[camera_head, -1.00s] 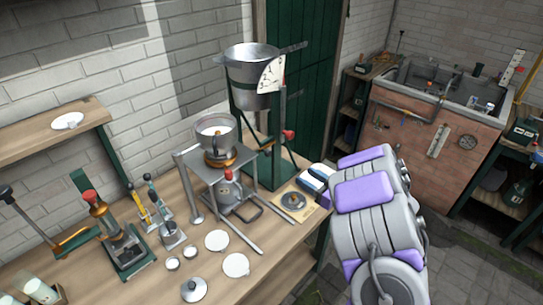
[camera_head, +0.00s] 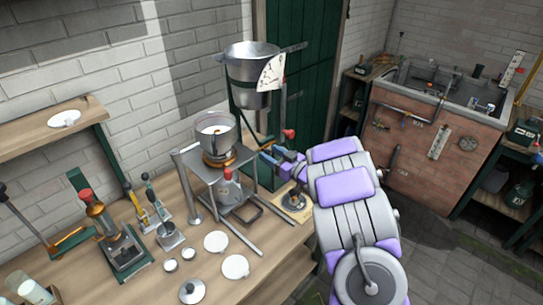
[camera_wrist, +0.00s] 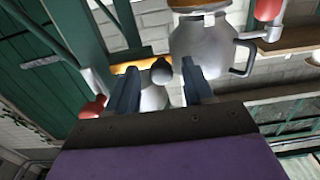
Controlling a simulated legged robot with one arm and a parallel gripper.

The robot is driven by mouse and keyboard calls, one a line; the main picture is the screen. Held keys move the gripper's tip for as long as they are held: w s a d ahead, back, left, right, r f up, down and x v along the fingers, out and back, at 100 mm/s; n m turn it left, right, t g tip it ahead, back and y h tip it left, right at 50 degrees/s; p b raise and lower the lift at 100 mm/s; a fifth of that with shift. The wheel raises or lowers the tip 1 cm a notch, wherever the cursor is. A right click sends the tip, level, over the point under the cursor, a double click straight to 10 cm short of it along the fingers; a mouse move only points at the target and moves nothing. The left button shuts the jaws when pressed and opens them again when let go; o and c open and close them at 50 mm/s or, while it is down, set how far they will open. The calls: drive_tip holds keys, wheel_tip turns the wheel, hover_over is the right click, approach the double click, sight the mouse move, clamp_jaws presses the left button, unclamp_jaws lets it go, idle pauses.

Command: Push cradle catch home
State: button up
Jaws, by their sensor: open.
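A steel pot (camera_head: 216,138) sits in a copper-coloured cradle ring (camera_head: 232,160) on a metal stand (camera_head: 205,174). My gripper (camera_head: 267,154) is just right of the stand, its fingers pointing toward the cradle. In the wrist view my gripper (camera_wrist: 160,84) is open, with two dark blue fingers apart. A dark round knob (camera_wrist: 161,71) shows between the fingertips, with a pale rounded body behind it. I cannot tell whether this knob is the cradle catch, or whether the fingers touch it. A grey vessel with a looped handle (camera_wrist: 205,45) is beyond the fingers.
A red-knobbed press (camera_head: 105,230), white discs (camera_head: 235,266) and small cups occupy the bench left. Bare wood shows at the bench's front right (camera_head: 270,270).

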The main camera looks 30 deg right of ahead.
drive_tip(key=shift+w, duration=0.1)
clamp_jaws()
idle(0.5)
